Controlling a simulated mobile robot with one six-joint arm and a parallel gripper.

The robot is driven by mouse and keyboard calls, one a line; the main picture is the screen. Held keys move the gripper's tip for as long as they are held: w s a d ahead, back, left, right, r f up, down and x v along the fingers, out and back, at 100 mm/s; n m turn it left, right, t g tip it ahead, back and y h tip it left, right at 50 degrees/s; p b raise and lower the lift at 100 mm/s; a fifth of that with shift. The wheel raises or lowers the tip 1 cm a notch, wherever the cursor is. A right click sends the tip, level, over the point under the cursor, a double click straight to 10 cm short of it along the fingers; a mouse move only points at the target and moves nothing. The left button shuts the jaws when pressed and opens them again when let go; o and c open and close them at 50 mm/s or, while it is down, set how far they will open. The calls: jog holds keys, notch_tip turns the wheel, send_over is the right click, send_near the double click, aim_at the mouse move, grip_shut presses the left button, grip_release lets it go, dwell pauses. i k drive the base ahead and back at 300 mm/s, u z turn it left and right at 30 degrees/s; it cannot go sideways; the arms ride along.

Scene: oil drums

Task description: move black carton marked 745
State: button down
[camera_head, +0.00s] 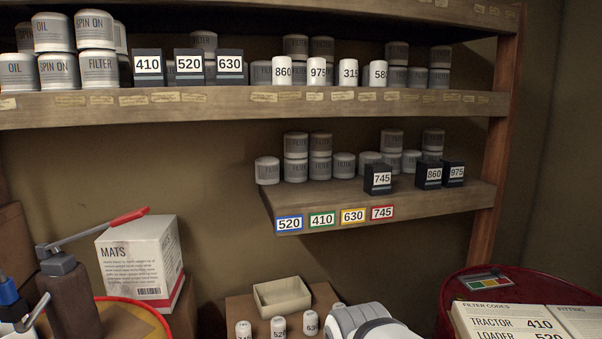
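The black carton marked 745 (378,181) stands upright on the lower shelf (330,192), near its front edge. It stands above a red-bordered 745 label (382,213) on that edge. Blue 520, green 410 and yellow 630 labels are to the left of the red one, with bare shelf above them. Black cartons marked 860 (429,175) and 975 (454,173) stand to its right. A white rounded part of my arm shows at the bottom centre, well below the shelf. My gripper's fingers are not in view.
The upper shelf (200,107) holds black cartons 410, 520 and 630, white canisters and filter cans. More cans stand behind the 745 carton. Below are a beige tray (282,296), numbered white canisters, a MATS box (139,262) and a red drum (450,310).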

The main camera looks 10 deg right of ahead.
aim_at(378, 176)
jog(key=z, duration=0.05)
jog(key=i, duration=1.5)
jog(key=z, duration=1.65)
